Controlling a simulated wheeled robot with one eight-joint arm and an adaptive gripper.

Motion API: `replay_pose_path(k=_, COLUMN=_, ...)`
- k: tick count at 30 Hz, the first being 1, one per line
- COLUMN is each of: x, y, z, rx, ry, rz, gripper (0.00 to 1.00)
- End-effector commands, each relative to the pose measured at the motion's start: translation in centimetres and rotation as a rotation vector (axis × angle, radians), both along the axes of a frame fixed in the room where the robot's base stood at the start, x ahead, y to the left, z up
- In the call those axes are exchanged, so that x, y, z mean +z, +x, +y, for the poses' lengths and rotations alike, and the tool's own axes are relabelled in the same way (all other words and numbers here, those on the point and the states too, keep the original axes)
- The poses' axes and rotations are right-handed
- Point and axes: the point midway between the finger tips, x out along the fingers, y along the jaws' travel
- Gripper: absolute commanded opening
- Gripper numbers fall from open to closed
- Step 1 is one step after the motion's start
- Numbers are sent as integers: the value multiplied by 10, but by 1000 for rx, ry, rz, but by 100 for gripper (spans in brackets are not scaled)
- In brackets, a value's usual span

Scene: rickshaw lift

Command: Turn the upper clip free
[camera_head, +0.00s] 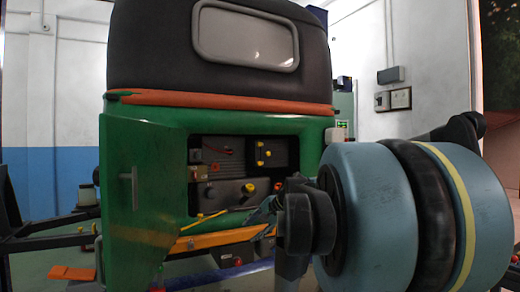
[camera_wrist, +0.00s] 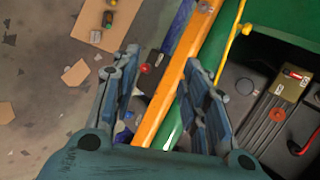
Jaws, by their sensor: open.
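The green rickshaw (camera_head: 145,190) stands with its rear engine bay open. Inside, yellow parts (camera_head: 263,154) show at the upper right of the bay, and another yellow knob (camera_head: 249,188) sits lower; I cannot tell for certain which is the upper clip. In the wrist view a yellow rod with a knob (camera_wrist: 246,29) runs along the bay's green edge. My gripper (camera_wrist: 162,85) is open and empty, its blue-grey fingers on either side of the orange bar (camera_wrist: 178,85), seen from above. In the head view my gripper (camera_head: 264,212) is partly hidden by my arm, in front of the bay's lower right.
A battery-like box with a tan top (camera_wrist: 290,85) and a red cap lies inside the bay. Cardboard pieces (camera_wrist: 75,74) and small parts lie on the floor at left. A dark frame (camera_head: 45,235) stands left of the rickshaw. My large arm joint blocks the right side.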

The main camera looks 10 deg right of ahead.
Motion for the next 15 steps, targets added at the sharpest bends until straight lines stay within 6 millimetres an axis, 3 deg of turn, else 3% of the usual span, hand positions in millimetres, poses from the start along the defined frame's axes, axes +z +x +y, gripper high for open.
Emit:
replay_pose_path(k=1, x=33, y=28, z=-2, rx=-97, ry=125, rz=-7, gripper=41)
replay_pose_path(k=3, x=77, y=64, z=-8, rx=-232, ry=317, rz=-11, gripper=41)
replay_pose_path(k=9, x=194, y=154, z=-55, rx=-565, ry=873, rz=8, gripper=41)
replay_pose_path(k=12, x=236, y=185, z=-84, rx=-678, ry=1107, rz=26, gripper=41)
replay_pose_path(k=15, x=265, y=205, z=-109, rx=-752, ry=1283, rz=44, gripper=41)
